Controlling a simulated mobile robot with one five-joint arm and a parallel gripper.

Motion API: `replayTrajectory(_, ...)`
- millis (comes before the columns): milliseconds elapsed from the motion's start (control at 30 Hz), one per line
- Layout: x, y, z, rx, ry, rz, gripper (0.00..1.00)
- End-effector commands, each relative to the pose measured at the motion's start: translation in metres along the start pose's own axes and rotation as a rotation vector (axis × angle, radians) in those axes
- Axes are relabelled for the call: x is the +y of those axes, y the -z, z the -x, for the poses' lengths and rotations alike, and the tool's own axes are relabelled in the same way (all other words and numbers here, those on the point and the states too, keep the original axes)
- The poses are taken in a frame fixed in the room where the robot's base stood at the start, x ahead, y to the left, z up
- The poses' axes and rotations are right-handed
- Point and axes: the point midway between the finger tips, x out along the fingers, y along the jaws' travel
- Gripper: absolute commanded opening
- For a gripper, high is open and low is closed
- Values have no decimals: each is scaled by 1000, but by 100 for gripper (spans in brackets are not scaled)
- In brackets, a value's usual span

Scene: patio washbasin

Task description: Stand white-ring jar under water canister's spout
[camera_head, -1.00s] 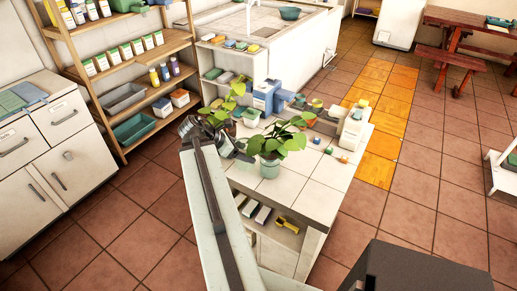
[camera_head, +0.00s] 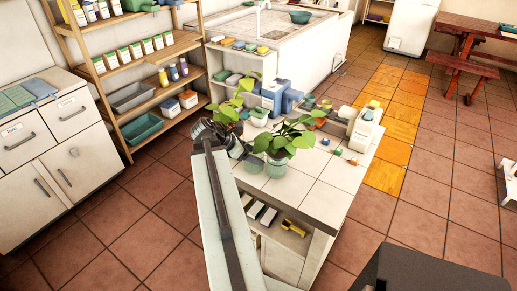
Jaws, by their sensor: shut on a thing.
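My gripper (camera_head: 240,150) is dark and low over the left edge of the white-tiled table. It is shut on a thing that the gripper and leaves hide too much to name. A leafy plant (camera_head: 228,112) shows just behind it. A second leafy plant stands in a pale green glass jar (camera_head: 278,162) to the right of the gripper. I cannot make out a white ring on any jar. A blue container (camera_head: 271,96) stands at the table's back, and a white canister (camera_head: 367,130) at its right edge. I cannot tell for sure which is the water canister.
The tiled table (camera_head: 325,178) is bare at its front right, with small coloured items near the white canister. Several pots crowd its back. A wooden shelf rack (camera_head: 150,90) and white cabinet (camera_head: 60,150) stand left. Floor is clear between cabinet and table.

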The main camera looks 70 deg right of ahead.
Motion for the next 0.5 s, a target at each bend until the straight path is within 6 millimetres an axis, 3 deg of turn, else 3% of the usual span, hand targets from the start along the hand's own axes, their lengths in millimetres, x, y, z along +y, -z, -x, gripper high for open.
replayTrajectory(33, 0, 2, -2, 0, 0, 0, 73)
replayTrajectory(100, 0, 1, -1, 0, 0, 0, 92)
replayTrajectory(500, 0, -5, 7, 0, 1, 0, 92)
